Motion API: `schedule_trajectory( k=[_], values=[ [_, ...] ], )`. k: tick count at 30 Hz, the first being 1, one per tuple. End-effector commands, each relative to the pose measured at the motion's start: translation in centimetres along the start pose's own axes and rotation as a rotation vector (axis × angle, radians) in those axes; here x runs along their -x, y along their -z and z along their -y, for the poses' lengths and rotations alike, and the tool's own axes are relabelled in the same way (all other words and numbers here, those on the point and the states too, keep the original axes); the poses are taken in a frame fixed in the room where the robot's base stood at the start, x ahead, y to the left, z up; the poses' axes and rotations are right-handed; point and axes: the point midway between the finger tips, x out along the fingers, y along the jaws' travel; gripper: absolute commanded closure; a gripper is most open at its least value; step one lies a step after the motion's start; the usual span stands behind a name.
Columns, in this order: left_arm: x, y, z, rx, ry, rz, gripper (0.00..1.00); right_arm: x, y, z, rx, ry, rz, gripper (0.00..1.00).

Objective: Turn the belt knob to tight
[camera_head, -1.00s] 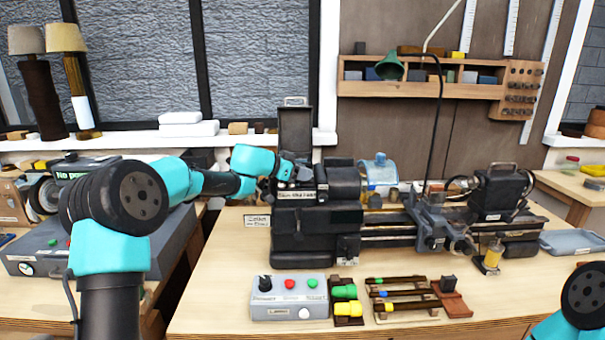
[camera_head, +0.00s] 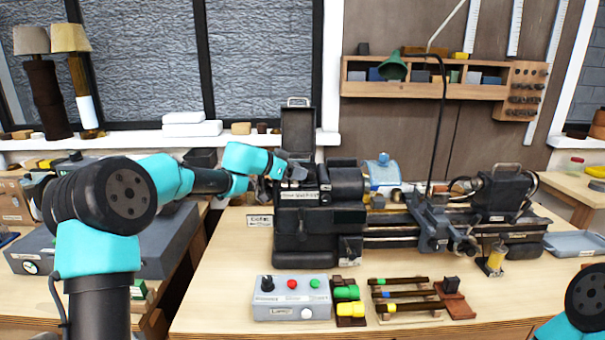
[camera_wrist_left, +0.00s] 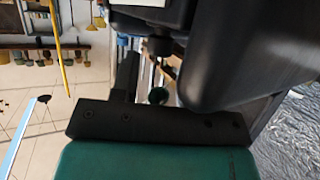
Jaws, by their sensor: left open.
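The lathe (camera_head: 318,215) stands on the bench, with a dark cover raised at the top left of its headstock. My left gripper (camera_head: 293,172) is at the top of the headstock, in front of that cover and above a white label. Its jaws are open. In the left wrist view one finger (camera_wrist_left: 128,76) shows, and a dark round knob-like part (camera_wrist_left: 159,46) hangs under a dark housing near it. I cannot tell whether this is the belt knob or whether the finger touches it. My right gripper is out of view; only part of that arm shows.
A grey control box (camera_head: 291,297) with a black knob and coloured buttons sits at the bench front. Beside it are green and yellow pieces (camera_head: 348,300) and a rack of rods (camera_head: 405,295). A grey tray (camera_head: 574,244) lies at the right.

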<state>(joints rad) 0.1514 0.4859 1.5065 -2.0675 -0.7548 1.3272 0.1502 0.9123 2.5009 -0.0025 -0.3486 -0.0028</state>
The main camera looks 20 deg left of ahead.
Motion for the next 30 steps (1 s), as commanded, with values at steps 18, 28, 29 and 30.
schedule_trajectory(
  k=[18, 28, 29, 30],
  values=[
    [11.9, 0.0, 0.1, 0.000, 0.005, 0.000, 0.58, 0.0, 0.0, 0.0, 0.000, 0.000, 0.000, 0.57],
    [14.7, -0.1, 0.1, 0.001, 0.002, -0.001, 0.58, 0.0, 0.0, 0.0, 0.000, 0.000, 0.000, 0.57],
    [14.8, -0.1, 0.1, 0.001, 0.002, 0.000, 0.58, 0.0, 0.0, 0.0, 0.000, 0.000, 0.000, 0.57],
    [14.8, -0.1, 0.1, 0.001, 0.002, -0.001, 0.58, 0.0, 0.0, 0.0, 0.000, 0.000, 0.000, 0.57]
  ],
)
